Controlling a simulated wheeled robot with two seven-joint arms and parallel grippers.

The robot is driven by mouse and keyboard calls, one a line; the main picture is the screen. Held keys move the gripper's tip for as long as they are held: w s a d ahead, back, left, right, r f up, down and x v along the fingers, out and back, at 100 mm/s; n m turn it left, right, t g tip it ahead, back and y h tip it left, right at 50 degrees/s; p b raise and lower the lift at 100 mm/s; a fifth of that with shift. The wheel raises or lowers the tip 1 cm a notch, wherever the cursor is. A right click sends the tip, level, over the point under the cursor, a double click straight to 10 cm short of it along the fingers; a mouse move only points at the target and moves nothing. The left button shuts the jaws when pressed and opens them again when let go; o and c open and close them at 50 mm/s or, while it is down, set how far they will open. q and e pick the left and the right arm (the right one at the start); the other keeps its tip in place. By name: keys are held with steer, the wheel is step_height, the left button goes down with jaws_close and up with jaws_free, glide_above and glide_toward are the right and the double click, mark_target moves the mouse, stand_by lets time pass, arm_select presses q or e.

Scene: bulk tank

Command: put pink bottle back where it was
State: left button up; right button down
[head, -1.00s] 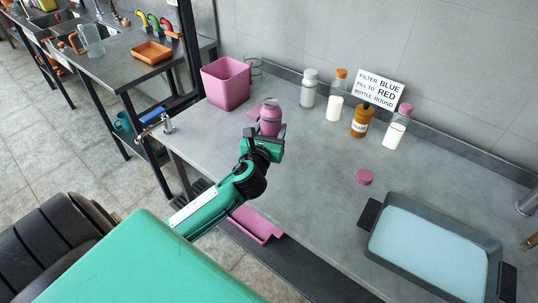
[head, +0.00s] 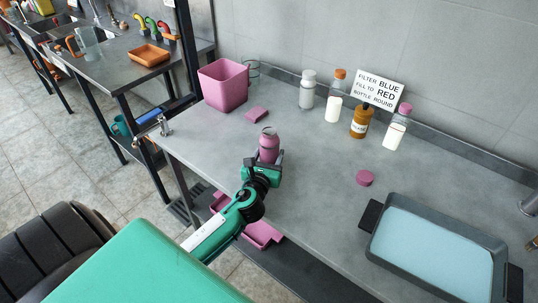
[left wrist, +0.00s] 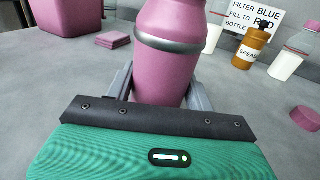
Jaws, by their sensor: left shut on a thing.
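The pink bottle (head: 269,146) has a grey band around it and an open top in the head view. My left gripper (head: 263,164) is shut on its lower part, near the front edge of the grey counter. In the left wrist view the pink bottle (left wrist: 170,50) stands upright between the two grey fingers of the left gripper (left wrist: 158,88). The fingers hide part of its lower sides, and I cannot tell whether its base touches the counter. My right gripper is not in view.
A pink bin (head: 223,86) and a pink sponge-like block (head: 257,114) stand behind left. A white bottle (head: 307,90), brown grease bottle (head: 360,122) and sign (head: 380,90) line the back. A pink lid (head: 364,178) and blue-filled tray (head: 432,243) lie right. The counter between is clear.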

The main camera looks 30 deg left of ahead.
arm_select(q)
steer(key=o, duration=0.6)
steer(key=shift+f, duration=0.15)
steer(key=shift+c, duration=0.2)
steer(key=o, duration=0.4)
steer(key=shift+o, duration=0.2)
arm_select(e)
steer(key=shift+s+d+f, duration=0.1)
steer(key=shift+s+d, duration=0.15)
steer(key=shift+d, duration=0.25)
arm_select(q)
steer(key=shift+s, duration=0.15)
steer(key=b+v, duration=0.1)
steer(key=v, duration=0.9)
steer(key=shift+s+d, duration=0.15)
steer(key=shift+s, duration=0.2)
steer(key=shift+s+d+r, duration=0.15)
steer(key=shift+s+r, duration=0.1)
steer(key=shift+s, duration=0.15)
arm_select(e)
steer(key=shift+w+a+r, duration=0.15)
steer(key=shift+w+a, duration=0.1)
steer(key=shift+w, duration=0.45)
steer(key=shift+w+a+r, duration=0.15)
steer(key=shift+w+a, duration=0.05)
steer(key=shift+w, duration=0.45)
